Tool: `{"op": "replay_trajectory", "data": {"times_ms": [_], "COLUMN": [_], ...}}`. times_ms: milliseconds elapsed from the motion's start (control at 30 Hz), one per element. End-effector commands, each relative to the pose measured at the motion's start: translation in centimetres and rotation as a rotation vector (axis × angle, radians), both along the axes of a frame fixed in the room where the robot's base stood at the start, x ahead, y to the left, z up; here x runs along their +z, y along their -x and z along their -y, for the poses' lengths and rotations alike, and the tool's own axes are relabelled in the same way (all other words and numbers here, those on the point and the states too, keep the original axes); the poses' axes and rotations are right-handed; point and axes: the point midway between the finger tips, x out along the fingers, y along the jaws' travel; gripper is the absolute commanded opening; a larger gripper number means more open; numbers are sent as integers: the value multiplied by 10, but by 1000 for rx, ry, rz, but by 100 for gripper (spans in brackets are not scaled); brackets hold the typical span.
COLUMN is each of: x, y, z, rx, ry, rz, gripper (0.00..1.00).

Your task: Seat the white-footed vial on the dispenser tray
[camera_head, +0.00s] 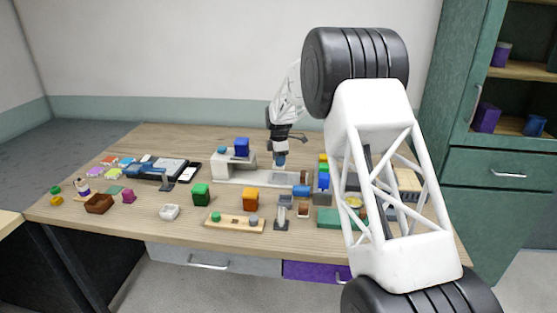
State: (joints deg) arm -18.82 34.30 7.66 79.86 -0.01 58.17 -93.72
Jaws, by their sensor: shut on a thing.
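My gripper (281,151) points down over the table and is shut on a small dark-blue piece (280,161), which I take to be the vial. Its white foot is too small to make out. The white dispenser (229,164) stands left of my gripper, with a blue block (241,146) on top. Its long pale tray (237,179) runs right from its base, with a grey patch (284,178) below the held piece. The held piece appears above the tray; whether it touches cannot be told. My arm hides part of the table's right side.
A blue cylinder (302,190) lies at the tray's right end. A stack of coloured blocks (323,174) stands just right of it. An orange block (250,199) and a green block (201,194) stand in front. A wooden strip with pegs (234,223) lies near the front edge.

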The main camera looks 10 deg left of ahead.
Motion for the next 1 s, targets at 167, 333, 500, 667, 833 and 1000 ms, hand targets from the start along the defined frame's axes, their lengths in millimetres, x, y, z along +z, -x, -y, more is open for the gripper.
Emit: {"op": "replay_trajectory", "data": {"times_ms": [167, 333, 500, 667, 833, 1000], "x": [-5, -13, -23, -33, -43, -50], "y": [0, 0, 0, 0, 0, 0], "z": [0, 0, 0, 0, 0, 0], "rx": [0, 0, 0, 0, 0, 0], "ry": [0, 0, 0, 0, 0, 0], "rz": [0, 0, -1, -1, 0, -1], "gripper": [6, 6, 6, 6, 6, 6]}}
